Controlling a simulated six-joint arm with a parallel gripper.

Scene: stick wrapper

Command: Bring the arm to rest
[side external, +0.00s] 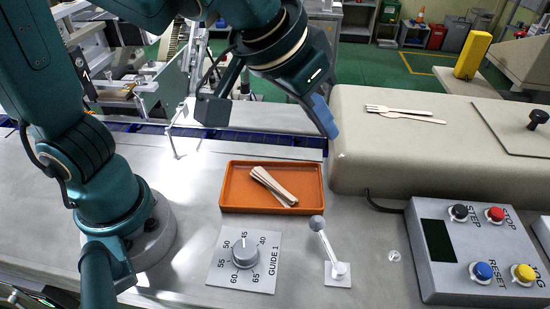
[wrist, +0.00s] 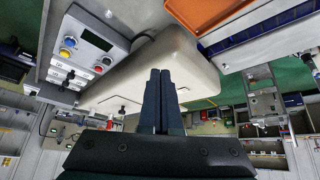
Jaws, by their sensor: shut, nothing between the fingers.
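My gripper (side external: 328,122) hangs in the air above the left end of the beige machine cover and behind the orange tray's right corner in the side external view. Its blue fingers are together with nothing between them. In the wrist view the shut fingers of my gripper (wrist: 160,74) point up the picture, against the beige cover (wrist: 135,82). My arm bends over the bench from its base at the left.
An orange tray (side external: 230,190) holds a bundle of wooden sticks (side external: 272,187). A wooden fork (side external: 385,110) and another stick lie on the cover. A lever (side external: 325,245), a guide dial (side external: 245,253) and a button box (side external: 455,285) stand at the front.

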